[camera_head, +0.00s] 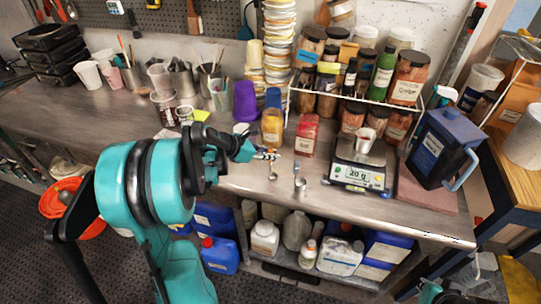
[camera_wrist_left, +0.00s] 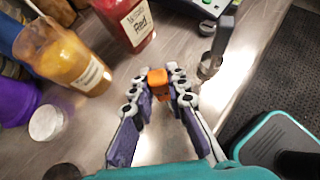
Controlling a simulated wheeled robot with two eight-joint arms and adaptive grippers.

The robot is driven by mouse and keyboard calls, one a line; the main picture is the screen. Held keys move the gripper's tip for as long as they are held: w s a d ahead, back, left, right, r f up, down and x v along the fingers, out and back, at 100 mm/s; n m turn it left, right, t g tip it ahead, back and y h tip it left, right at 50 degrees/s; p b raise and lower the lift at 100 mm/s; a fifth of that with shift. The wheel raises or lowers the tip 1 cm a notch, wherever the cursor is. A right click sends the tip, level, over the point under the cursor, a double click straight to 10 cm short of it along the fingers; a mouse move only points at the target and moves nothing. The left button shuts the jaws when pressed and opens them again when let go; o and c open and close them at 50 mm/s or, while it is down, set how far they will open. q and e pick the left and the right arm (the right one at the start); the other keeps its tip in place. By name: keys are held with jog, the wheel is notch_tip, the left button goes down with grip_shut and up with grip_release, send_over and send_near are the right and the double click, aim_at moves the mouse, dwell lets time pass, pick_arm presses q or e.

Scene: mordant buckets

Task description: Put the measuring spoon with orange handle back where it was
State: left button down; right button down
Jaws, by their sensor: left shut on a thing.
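My left gripper (camera_head: 264,155) is low over the metal bench, in front of the yellow and red jars. In the left wrist view its fingers (camera_wrist_left: 159,88) are shut on the orange handle (camera_wrist_left: 157,77) of the measuring spoon. The spoon's small metal bowl (camera_head: 272,176) shows just below the fingers in the head view; whether it touches the bench is unclear. A second measuring spoon with a grey handle (camera_head: 299,180) is to the right, also in the left wrist view (camera_wrist_left: 222,42). My right gripper is not visible.
The yellow jar (camera_head: 271,127) and red jar (camera_head: 306,135) stand behind the gripper. A scale (camera_head: 358,178) holding a small cup (camera_head: 365,141) is to the right, before a jar rack. A purple cup (camera_head: 245,100) stands at back left. The bench front edge is close.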

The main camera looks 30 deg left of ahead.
pick_arm(q)
jog(key=shift+f, duration=0.15)
jog(key=c, duration=1.5)
grip_release()
